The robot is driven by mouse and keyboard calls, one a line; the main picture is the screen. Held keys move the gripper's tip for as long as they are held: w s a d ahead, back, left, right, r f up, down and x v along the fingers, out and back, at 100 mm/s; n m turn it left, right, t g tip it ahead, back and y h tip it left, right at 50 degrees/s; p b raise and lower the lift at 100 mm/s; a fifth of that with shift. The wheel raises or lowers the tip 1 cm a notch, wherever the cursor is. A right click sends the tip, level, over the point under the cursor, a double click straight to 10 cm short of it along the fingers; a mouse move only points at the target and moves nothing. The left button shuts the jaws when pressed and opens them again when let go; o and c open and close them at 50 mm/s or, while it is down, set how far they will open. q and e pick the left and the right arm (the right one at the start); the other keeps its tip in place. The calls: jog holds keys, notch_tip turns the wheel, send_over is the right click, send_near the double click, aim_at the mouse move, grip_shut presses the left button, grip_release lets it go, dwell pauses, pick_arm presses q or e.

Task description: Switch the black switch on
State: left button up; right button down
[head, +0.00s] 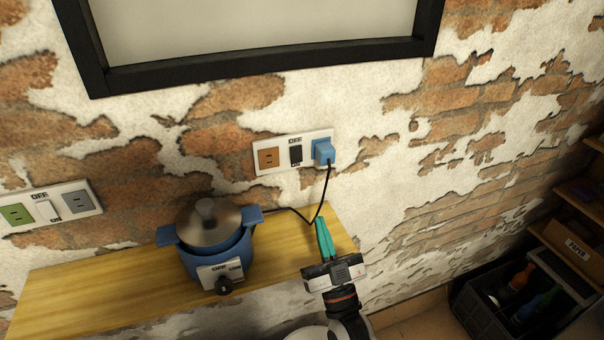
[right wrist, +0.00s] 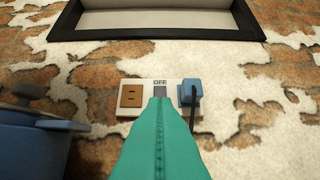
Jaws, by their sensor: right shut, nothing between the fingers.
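The black switch (head: 295,154) sits in the middle of a white wall plate (head: 284,169), between a brown socket (head: 268,158) and a blue plug (head: 324,152). OFF is printed above the switch and ON below it. My right gripper (head: 321,225) has teal fingers, shut and empty, in front of and below the plate, apart from it in the head view. In the right wrist view the fingers (right wrist: 160,110) point at the switch (right wrist: 160,91) and hide its lower part. My left gripper is not in view.
A blue pot (head: 217,248) with a metal lid stands on the wooden shelf (head: 110,280); a black cord runs from the plug behind it. Another plate (head: 48,223) with a white switch is at left. A framed panel (head: 260,65) hangs above. A bottle crate (head: 490,310) stands at lower right.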

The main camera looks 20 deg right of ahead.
jog(key=p, duration=0.3)
send_near(297, 156)
notch_tip(297, 156, up, 4)
jog(key=w, duration=0.3)
jog(key=shift+w+f, duration=0.1)
jog(key=shift+w, duration=0.15)
jog(key=shift+w+f, duration=0.15)
jog(key=shift+w, duration=0.4)
